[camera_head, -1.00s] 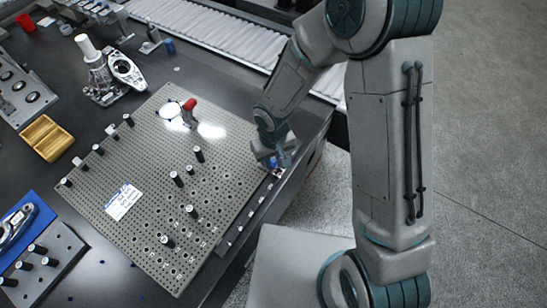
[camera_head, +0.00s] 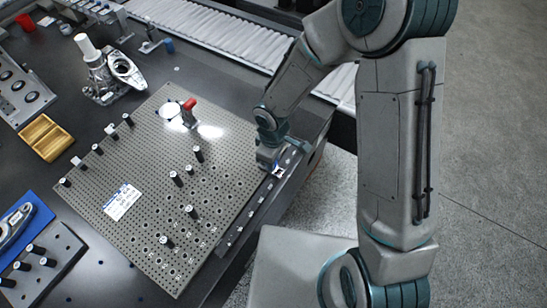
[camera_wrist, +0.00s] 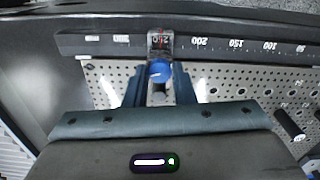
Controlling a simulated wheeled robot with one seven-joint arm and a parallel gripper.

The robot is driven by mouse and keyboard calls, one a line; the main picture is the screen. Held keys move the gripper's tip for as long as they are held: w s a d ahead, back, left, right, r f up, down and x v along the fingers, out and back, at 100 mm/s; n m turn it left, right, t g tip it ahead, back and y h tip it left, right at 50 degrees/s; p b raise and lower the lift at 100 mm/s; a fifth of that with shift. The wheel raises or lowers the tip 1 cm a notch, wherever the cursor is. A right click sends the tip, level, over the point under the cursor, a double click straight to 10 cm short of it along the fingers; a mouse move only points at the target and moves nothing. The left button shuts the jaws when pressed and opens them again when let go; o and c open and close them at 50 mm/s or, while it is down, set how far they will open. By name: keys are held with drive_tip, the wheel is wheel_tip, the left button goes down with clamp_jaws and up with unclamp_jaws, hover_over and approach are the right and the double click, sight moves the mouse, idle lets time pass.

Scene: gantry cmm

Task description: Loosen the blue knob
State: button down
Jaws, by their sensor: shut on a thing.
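The blue knob (camera_wrist: 158,72) sits on a small grey slider block (camera_wrist: 160,43) with a red line in its window, on a dark scale rail (camera_wrist: 220,46) with white numbers. In the wrist view my gripper (camera_wrist: 160,80) has its two blue-grey fingers on either side of the knob, shut on it. In the head view my gripper (camera_head: 272,165) is low at the right edge of the perforated plate, beside the rail (camera_head: 262,208).
A yellow wooden tray (camera_head: 46,138) and a silver fixture (camera_head: 97,70) stand to the left. A white roller conveyor (camera_head: 230,40) runs behind. Open floor lies to the right.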

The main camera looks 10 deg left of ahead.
drive_tip(key=n, duration=0.4)
drive_tip(key=shift+r+n+p, duration=0.1)
drive_tip(key=shift+n+p, duration=0.3)
drive_tip(key=n+p, duration=0.1)
drive_tip(key=n, duration=0.3)
drive_tip(key=shift+n, duration=0.4)
drive_tip(key=c, duration=1.2)
unclamp_jaws()
wheel_tip(320, 180, up, 14)
drive_tip(key=p, duration=0.2)
drive_tip(key=shift+p, duration=0.4)
